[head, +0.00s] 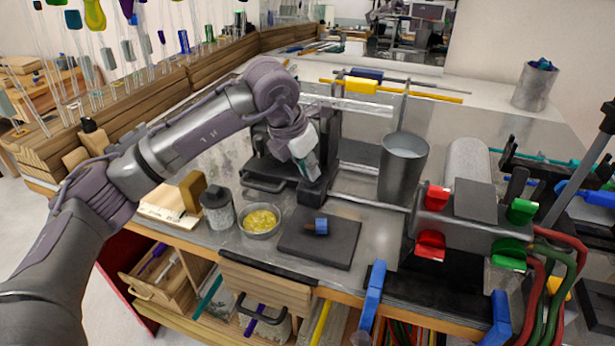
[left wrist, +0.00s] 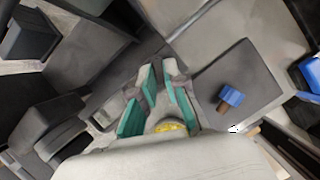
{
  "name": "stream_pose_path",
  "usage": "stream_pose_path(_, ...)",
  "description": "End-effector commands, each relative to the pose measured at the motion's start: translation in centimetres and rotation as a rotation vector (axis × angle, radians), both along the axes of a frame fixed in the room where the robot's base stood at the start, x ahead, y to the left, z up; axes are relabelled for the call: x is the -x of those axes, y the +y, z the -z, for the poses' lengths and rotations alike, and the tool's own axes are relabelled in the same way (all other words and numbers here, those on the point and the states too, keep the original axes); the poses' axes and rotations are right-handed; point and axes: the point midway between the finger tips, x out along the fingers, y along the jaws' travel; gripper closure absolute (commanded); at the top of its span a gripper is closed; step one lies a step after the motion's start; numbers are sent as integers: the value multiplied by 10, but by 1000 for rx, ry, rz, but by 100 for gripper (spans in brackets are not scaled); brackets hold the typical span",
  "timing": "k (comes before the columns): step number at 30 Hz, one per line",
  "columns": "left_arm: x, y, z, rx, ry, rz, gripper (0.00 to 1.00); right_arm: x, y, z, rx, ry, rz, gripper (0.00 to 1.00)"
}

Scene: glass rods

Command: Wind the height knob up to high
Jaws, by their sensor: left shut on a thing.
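My left gripper (head: 308,170) reaches down to the front of a dark machine with an upright post (head: 327,135). Its teal-padded fingers (left wrist: 158,78) also show in the left wrist view, closed in around a small dark part at their tips. That part appears to be the height knob; the fingers and wrist hide most of it, and its setting cannot be read. My right gripper is in neither view.
A dark pad (head: 291,243) with a blue-and-brown piece (head: 321,226) lies in front. A bowl of yellow bits (head: 262,220) and a grey jar (head: 217,210) stand left of it. A metal bucket (head: 402,175) stands close on the right, beside a red-and-green burner (head: 455,233).

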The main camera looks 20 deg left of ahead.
Motion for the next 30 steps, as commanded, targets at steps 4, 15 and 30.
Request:
stream_pose_path(4,0,-1,2,-1,-3,-110,100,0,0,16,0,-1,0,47)
stream_pose_path(15,1,-2,1,1,-1,-283,100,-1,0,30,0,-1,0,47)
stream_pose_path(30,1,-2,-1,1,0,-317,100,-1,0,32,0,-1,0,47)
